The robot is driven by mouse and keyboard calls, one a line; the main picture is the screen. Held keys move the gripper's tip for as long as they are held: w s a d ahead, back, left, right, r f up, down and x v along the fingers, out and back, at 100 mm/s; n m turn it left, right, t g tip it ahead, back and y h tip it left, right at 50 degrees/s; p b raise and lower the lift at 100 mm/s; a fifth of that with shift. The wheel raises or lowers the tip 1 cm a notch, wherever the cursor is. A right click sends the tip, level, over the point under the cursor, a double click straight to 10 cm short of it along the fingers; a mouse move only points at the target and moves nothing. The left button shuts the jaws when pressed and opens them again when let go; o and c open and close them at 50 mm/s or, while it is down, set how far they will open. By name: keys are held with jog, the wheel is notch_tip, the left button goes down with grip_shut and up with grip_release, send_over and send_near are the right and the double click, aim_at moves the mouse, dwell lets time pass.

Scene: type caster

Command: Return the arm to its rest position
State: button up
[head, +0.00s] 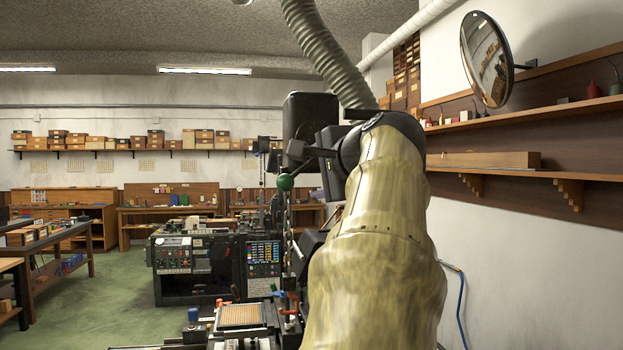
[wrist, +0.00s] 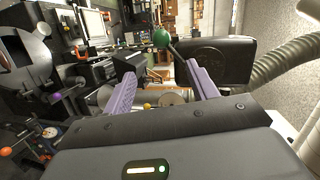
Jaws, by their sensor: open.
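My arm, in a gold-brown sleeve, rises through the right of the head view and bends forward at a dark joint. My gripper (wrist: 161,88) shows in the wrist view with two purple fingers spread apart. I see nothing held between the fingers. In the head view I cannot make out the fingers. A green ball knob (wrist: 161,37) on a dark lever shows just beyond the fingers, beside a black housing (wrist: 215,60). The same green knob (head: 284,182) is left of my arm in the head view. Whether a finger touches the machine, I cannot tell.
A black machine with a control panel (head: 263,258) stands ahead. A tan tray (head: 240,316) sits low in front. A ribbed hose (head: 326,50) hangs above my arm. Wall shelves (head: 530,119) and a round mirror (head: 486,59) are right. Green floor (head: 105,305) is open at left.

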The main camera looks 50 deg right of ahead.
dwell(0.5)
jog(key=w+a+f+n+g+y, duration=0.2)
jog(key=w+f, duration=0.3)
jog(key=f, duration=0.4)
jog(key=w+a+f+n+g+y, duration=0.1)
jog(key=w+a+f+n, duration=0.1)
jog(key=w+f, duration=0.5)
jog(key=w+a+f+n+g+y, duration=0.1)
jog(key=a+f+n+g, duration=0.15)
jog(key=a+f, duration=0.45)
jog(key=w+a+f+n+g+y, duration=0.1)
jog(key=a+f+n+y, duration=0.2)
jog(key=f, duration=0.8)
jog(key=s+a+f+n+g, duration=0.2)
jog(key=s+a+f+n, duration=0.4)
jog(key=a+f, duration=0.4)
jog(key=s+a+f+n+g, duration=0.3)
jog(key=s+a+f+n, duration=0.3)
jog(key=a+f, duration=0.4)
notch_tip(320, 180, down, 3)
jog(key=shift+s+a+f+n, duration=0.1)
jog(key=shift+s+a+n, duration=0.2)
jog(key=shift+n, duration=0.15)
jog(key=shift+w, duration=0.1)
